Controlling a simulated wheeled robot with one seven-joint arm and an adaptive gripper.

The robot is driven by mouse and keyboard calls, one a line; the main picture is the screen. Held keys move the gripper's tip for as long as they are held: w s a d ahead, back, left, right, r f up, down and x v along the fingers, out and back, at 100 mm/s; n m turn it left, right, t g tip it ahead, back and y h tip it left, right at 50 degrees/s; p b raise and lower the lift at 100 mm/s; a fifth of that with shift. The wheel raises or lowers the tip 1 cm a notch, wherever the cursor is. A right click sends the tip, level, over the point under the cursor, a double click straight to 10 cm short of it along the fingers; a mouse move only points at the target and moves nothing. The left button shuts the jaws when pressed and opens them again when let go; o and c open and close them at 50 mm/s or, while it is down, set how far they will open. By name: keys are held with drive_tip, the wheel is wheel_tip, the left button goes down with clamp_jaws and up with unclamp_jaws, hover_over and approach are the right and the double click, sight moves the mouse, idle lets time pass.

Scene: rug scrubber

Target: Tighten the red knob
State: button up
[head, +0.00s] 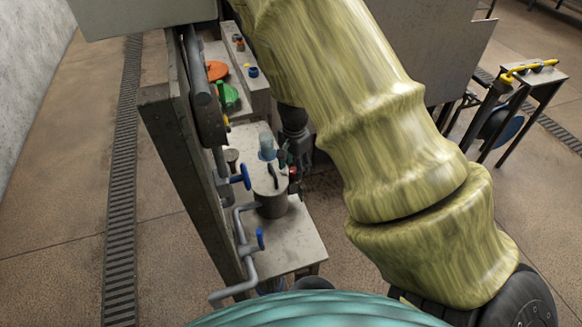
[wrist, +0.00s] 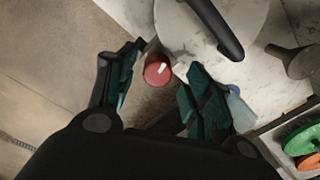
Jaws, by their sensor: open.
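The red knob (wrist: 157,72) is round with a white mark, and in the wrist view it lies between my gripper's two fingertips, slightly beyond them. My gripper (wrist: 159,84) is open, with dark teal pads on either side of the knob; whether either pad touches it I cannot tell. In the head view my gripper (head: 291,152) hangs at the side of a grey cylindrical pot, and a small part of the red knob (head: 293,171) shows just below the fingers. The pot (head: 271,203) has a dark curved handle (wrist: 217,30) on its lid.
An orange disc (head: 217,70) and a green disc (head: 226,96) lie in a tray behind. A low table (head: 290,240) carries the pot.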

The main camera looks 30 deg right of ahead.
drive_tip(key=shift+f, duration=0.4)
